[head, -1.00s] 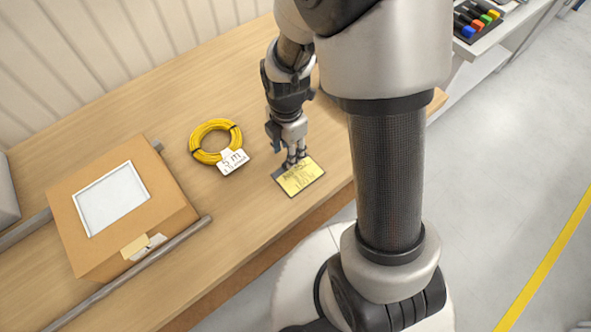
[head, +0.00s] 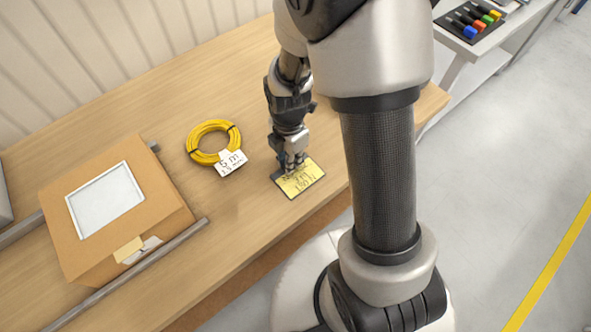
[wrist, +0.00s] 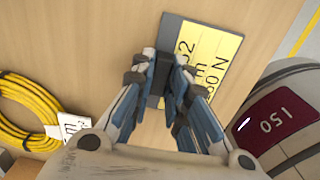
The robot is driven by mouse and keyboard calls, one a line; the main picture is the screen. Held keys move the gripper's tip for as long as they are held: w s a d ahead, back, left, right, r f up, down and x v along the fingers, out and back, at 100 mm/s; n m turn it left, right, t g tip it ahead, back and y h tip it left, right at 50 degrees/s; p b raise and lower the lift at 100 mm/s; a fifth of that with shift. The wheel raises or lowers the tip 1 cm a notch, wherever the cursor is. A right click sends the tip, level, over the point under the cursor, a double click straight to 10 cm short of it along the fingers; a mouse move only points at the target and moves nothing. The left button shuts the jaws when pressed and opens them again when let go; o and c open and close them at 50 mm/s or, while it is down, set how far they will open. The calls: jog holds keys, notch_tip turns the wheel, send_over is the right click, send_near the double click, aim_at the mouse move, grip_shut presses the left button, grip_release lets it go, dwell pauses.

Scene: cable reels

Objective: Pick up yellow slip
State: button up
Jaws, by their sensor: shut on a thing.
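My gripper (head: 294,165) points down at the slip's upper left edge. In the wrist view my gripper (wrist: 172,103) has its fingers close together over the slip's left edge, shut on it. The slip still looks level with the table; I cannot tell whether it is raised.
A yellow cable coil (head: 208,143) with a white tag (head: 230,163) lies left of my gripper. A cardboard box (head: 165,205) stands farther left beside a grey rail (head: 140,268). A rounded grey thing with a dark red "150" panel (wrist: 270,125) shows at the wrist view's right.

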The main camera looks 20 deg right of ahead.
grip_shut()
jog(key=shift+r, duration=0.15)
